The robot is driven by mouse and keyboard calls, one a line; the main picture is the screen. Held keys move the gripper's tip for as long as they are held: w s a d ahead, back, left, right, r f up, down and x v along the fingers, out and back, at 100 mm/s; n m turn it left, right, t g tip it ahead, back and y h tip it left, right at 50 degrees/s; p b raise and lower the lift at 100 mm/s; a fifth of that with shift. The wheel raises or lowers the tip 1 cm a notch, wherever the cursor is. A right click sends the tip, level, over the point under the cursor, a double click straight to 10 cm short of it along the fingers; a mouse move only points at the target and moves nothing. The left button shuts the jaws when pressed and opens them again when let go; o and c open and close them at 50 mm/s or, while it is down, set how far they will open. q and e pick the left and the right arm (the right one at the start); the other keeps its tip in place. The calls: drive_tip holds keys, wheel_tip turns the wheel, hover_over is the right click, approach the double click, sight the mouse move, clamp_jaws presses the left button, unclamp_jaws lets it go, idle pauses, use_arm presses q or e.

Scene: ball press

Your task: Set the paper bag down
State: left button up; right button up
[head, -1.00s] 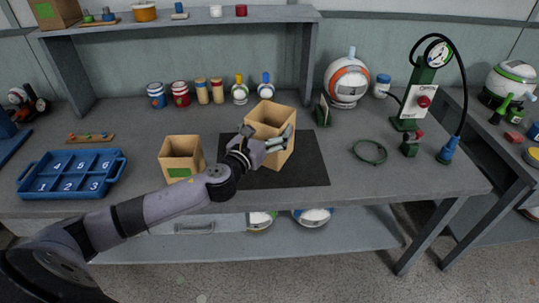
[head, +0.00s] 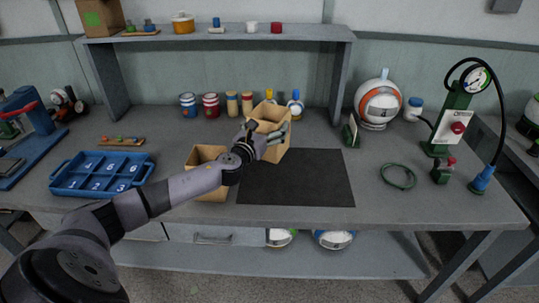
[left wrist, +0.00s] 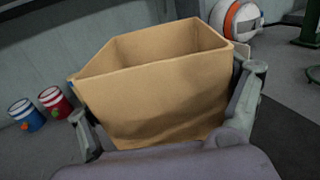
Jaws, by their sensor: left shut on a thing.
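The open-topped tan paper bag (head: 268,116) is upright in my left gripper (head: 265,137), by the back left corner of the dark mat (head: 305,182). In the left wrist view the gripper (left wrist: 165,105) has one finger on each side of the bag (left wrist: 155,90), and the bag's inside shows no contents. I cannot tell whether the bag's base touches the table. A second tan bag (head: 206,154) stands left of the mat, partly hidden behind my left arm. My right gripper is out of view.
Several jars and bottles (head: 211,104) stand behind the held bag. A blue numbered tray (head: 147,178) is at the left. Most of the mat is clear.

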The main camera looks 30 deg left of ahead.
use_arm(q)
wheel_tip(320, 180, down, 5)
drive_tip(key=shift+f+b, duration=0.15)
drive_tip(key=shift+b, duration=0.5)
wheel_tip(320, 180, down, 4)
drive_tip(key=shift+f+b, duration=0.1)
drive_tip(key=shift+b, duration=0.8)
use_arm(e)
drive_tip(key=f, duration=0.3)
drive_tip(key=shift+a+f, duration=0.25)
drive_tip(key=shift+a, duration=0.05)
use_arm(q)
drive_tip(key=o, duration=1.3)
drive_tip(key=shift+f, duration=0.1)
drive_tip(key=shift+c, duration=0.2)
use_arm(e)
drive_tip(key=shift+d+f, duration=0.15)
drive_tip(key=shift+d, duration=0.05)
